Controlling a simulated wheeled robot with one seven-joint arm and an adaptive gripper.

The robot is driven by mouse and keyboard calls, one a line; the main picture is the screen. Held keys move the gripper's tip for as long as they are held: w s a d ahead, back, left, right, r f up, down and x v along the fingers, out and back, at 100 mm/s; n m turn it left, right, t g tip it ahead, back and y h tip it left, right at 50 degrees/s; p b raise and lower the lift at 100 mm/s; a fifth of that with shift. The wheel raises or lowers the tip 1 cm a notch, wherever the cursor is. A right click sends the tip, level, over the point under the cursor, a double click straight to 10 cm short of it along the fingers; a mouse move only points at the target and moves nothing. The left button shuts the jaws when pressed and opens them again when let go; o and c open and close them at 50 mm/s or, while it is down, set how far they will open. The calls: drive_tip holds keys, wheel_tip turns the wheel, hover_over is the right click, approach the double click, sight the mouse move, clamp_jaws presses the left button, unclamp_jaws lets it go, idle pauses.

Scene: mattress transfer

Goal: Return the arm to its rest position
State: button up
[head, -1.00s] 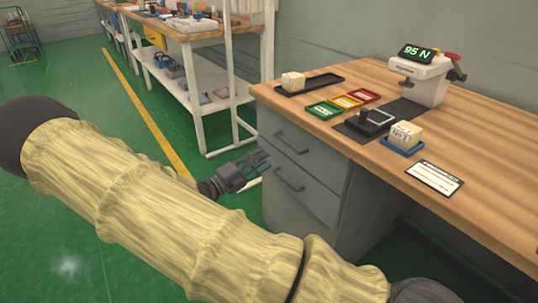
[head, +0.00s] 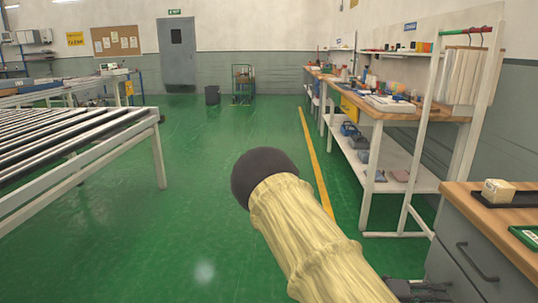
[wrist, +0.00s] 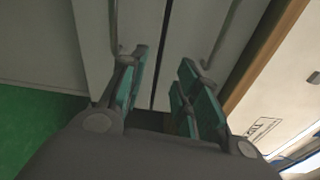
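My arm, in a pale yellow padded sleeve (head: 318,245) with a dark elbow joint, rises from the bottom of the head view. My gripper (head: 425,291) shows only partly at the bottom right of that view, low beside the grey drawer cabinet (head: 462,265). In the wrist view my gripper (wrist: 162,70) has its two green-padded fingers apart, with nothing between them. The cabinet's grey drawer fronts and handles lie beyond the fingers there.
The wooden desk top (head: 476,207) at the right carries a cream block (head: 497,190) on a black tray. A white shelved workbench (head: 395,178) stands behind. A roller conveyor (head: 75,150) is at the left. The green floor (head: 200,190) between is clear.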

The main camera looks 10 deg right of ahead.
drive_tip(key=s+a+f+m+g+y, duration=0.1)
drive_tip(key=s+a+f+m+y, duration=0.45)
drive_tip(key=s+f, duration=0.45)
drive_tip(key=s+a+f+m+g+y, duration=0.1)
drive_tip(key=s+a+f+m+y, duration=0.3)
drive_tip(key=s+f+m, duration=0.5)
drive_tip(key=s+a+f+m+t+y, duration=0.2)
drive_tip(key=s+a+f+m+y, duration=0.25)
drive_tip(key=a+m, duration=0.35)
drive_tip(key=s+a+f+m+t+y, duration=0.3)
drive_tip(key=a+f+m, duration=0.25)
drive_tip(key=a, duration=0.45)
wheel_tip(320, 180, up, 26)
drive_tip(key=a+m+t+p, duration=0.1)
drive_tip(key=m+p, duration=0.3)
drive_tip(key=p, duration=2.2)
drive_tip(key=shift+w+r, duration=0.15)
drive_tip(key=shift+r, duration=0.05)
